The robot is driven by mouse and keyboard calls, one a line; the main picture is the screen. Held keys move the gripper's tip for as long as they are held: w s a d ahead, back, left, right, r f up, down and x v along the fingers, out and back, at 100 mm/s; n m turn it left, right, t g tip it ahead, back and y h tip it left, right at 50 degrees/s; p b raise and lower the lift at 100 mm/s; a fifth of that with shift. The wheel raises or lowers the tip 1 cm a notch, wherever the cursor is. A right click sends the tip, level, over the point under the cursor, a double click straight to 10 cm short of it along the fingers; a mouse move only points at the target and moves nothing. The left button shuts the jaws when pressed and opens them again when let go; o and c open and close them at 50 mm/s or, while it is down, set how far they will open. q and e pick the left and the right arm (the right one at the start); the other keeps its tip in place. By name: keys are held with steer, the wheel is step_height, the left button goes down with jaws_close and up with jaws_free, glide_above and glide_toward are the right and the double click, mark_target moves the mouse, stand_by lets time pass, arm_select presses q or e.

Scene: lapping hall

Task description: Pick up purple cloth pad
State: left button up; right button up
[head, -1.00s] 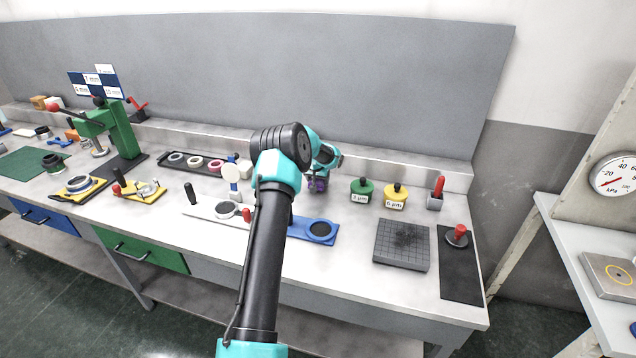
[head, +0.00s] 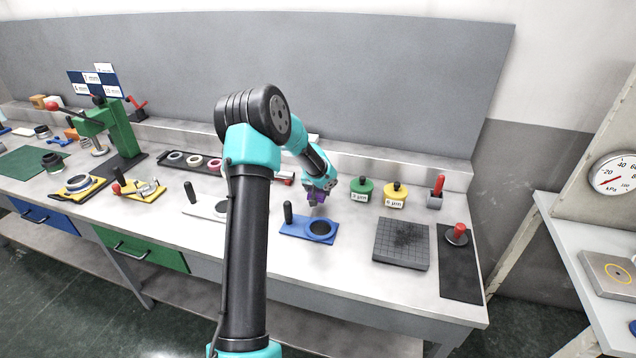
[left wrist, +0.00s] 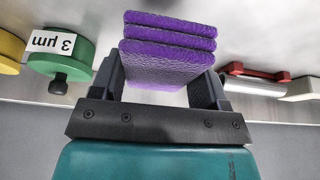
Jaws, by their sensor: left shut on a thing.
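The purple cloth pad (left wrist: 166,64) shows large in the left wrist view as layered, textured purple slabs between the two fingers of my left gripper (left wrist: 163,90). In the head view the pad (head: 317,197) is a small purple patch under the left gripper (head: 319,193). The gripper is shut on it, above the bench behind the blue plate. Its underside and any gap to the bench are hard to judge. My right gripper is not in view.
The green 3 µm jar (head: 362,189) stands just right of the gripper, with the yellow 6 µm jar (head: 395,196) beyond it. The blue plate (head: 309,229) with a round dark recess lies in front. A grey grooved block (head: 401,244) sits further right.

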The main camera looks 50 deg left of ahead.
mark_target(320, 196)
arm_select(q)
steer(key=shift+s+d+r, duration=0.2)
steer(key=shift+s+d, duration=1.3)
steer(key=shift+d, duration=0.2)
steer(key=o, duration=0.3)
steer(key=shift+c, duration=1.1)
steer(key=shift+w+d, duration=0.15)
steer(key=shift+d, duration=0.1)
steer(key=w+d+r+m+h, duration=0.1)
steer(key=d+r+m, duration=0.1)
steer(key=d, duration=0.7)
steer(key=w+d+r+m+h, duration=0.1)
steer(key=d+m, duration=0.3)
steer(key=d, duration=0.6)
steer(key=w+d+r+m+h, duration=0.1)
steer(key=w+d+r+m, duration=0.2)
steer(key=d, duration=0.7)
steer(key=shift+w+h, duration=0.15)
steer(key=shift+h, duration=0.15)
